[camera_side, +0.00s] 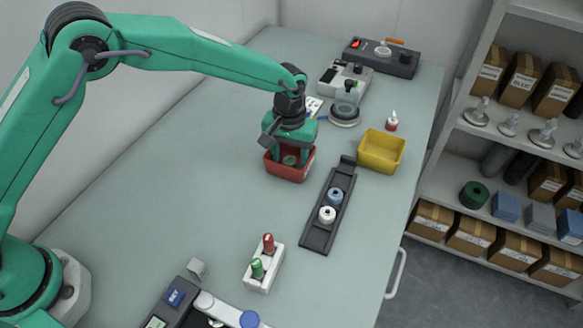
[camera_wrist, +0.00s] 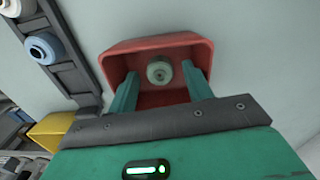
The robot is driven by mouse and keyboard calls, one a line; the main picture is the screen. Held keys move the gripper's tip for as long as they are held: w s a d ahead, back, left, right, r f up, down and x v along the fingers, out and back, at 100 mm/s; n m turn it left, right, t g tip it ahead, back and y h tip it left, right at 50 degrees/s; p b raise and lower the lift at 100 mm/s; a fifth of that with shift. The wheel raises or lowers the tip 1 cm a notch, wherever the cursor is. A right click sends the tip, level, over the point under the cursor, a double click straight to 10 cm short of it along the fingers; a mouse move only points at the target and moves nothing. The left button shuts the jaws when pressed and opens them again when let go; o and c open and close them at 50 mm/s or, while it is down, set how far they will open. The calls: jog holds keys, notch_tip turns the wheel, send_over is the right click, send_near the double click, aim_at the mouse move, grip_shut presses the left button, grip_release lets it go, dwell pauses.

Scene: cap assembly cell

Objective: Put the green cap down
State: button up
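A round grey-green cap (camera_wrist: 159,72) with a small central hole is inside the red bin (camera_wrist: 112,68) in the wrist view. In the side view the cap (camera_side: 289,160) shows between my fingers, within the red bin (camera_side: 287,175). My gripper (camera_side: 290,156) points down with its fingers reaching into the bin. In the wrist view my gripper (camera_wrist: 160,74) has one finger on each side of the cap, with a visible gap on both sides, so it looks open. The cap appears to rest on the bin's floor.
A dark rail (camera_side: 320,236) right of the bin carries a blue cap (camera_side: 335,196) and a white cap (camera_side: 327,215). A yellow bin (camera_side: 382,152) stands beyond it. A white rack (camera_side: 263,272) holds red and green bottles. The table left of the bin is clear.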

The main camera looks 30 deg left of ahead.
aim_at(289, 160)
jog(key=shift+r, duration=0.1)
notch_tip(289, 160, up, 13)
jog(key=shift+f, duration=0.2)
dwell(0.7)
dwell(0.5)
